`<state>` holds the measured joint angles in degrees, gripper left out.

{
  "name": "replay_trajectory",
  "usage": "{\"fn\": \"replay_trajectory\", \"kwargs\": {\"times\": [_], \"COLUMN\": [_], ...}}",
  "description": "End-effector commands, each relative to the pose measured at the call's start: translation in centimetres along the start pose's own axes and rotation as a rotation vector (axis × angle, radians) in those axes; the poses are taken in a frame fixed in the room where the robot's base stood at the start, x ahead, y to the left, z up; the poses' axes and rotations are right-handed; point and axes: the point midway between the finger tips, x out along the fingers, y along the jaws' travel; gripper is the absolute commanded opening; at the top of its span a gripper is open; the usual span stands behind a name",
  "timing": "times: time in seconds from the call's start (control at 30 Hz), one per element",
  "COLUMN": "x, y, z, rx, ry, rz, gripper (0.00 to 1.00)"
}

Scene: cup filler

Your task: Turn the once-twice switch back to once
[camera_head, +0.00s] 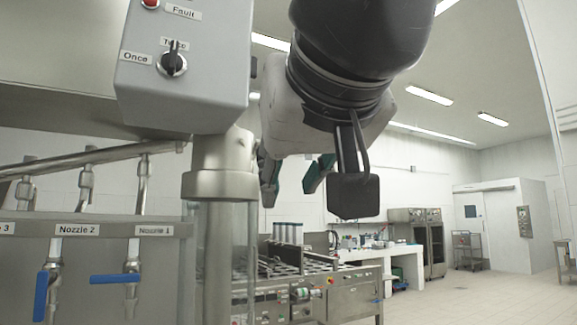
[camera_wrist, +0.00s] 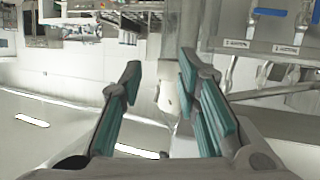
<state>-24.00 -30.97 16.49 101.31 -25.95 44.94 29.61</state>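The once-twice switch (camera_head: 173,62) is a black rotary knob on the front of a grey control box (camera_head: 190,96) at the upper left of the head view. Its pointer stands upright at the "Twice" label, which it partly covers; the "Once" label (camera_head: 136,57) is to its left. My gripper (camera_head: 293,185) hangs right of the box and lower than the switch, apart from both. Its teal-padded fingers are spread with nothing held between them, also in the wrist view (camera_wrist: 160,75). I cannot make out the switch in the wrist view.
A red fault light (camera_head: 151,3) sits above the switch. A steel post (camera_head: 221,185) with a clear tube stands under the box. Left of it are nozzle pipes with blue valve handles (camera_head: 115,279). A steel machine (camera_head: 340,285) stands behind; open floor lies right.

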Motion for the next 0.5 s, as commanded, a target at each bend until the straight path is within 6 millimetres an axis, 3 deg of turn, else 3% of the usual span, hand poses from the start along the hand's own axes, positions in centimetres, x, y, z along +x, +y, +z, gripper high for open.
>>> {"fn": "replay_trajectory", "kwargs": {"times": [0.03,0.1,0.2,0.37,0.5], "x": [-2.8,-5.5,-8.9,-12.0,-12.0], "y": [-2.2,-4.6,-7.2,-9.5,-10.0], "z": [-4.4,-8.6,-13.0,-16.6,-17.4], "rx": [0.002,0.012,0.026,0.044,0.046], "ry": [0.070,0.156,0.249,0.328,0.344], "rz": [-0.049,-0.108,-0.179,-0.245,-0.258], "gripper": [0.30,0.30,0.30,0.30,0.30]}}
